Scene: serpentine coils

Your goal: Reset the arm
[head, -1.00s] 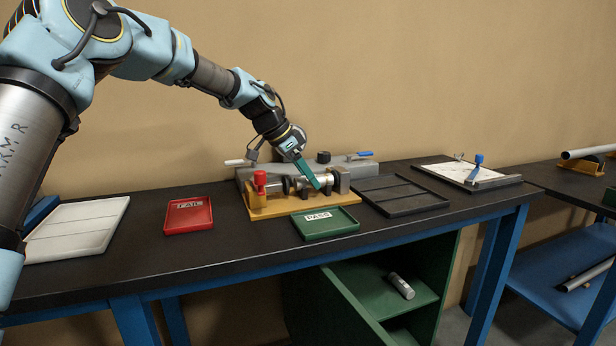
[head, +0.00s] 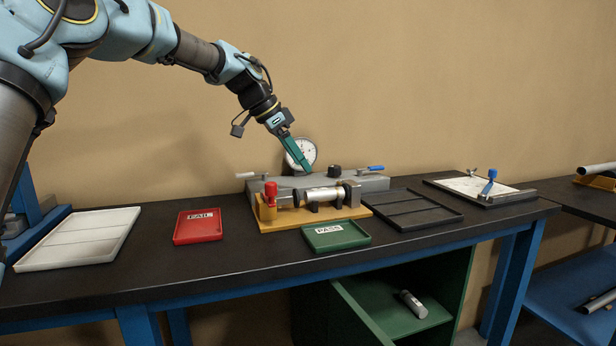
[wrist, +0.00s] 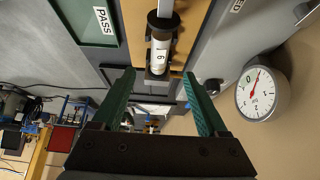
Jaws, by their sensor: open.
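My gripper (head: 304,170) is raised above the test fixture, its teal fingers pointing down and to the right. In the wrist view my gripper (wrist: 160,90) has its two fingers wide apart with nothing between them. A silver cylinder (head: 320,196) with dark end collars lies in the yellow-based fixture (head: 285,222), below and apart from the fingers. The cylinder also shows in the wrist view (wrist: 160,55), with a white label marked 6. My arm reaches in from the upper left.
A dial gauge (head: 300,154) stands on the grey block (head: 225,187) behind the fixture, close to my fingers. A red FAIL tray (head: 198,228), green PASS tray (head: 336,236), white tray (head: 80,240) and dark tray (head: 411,209) lie on the bench. The air above the trays is clear.

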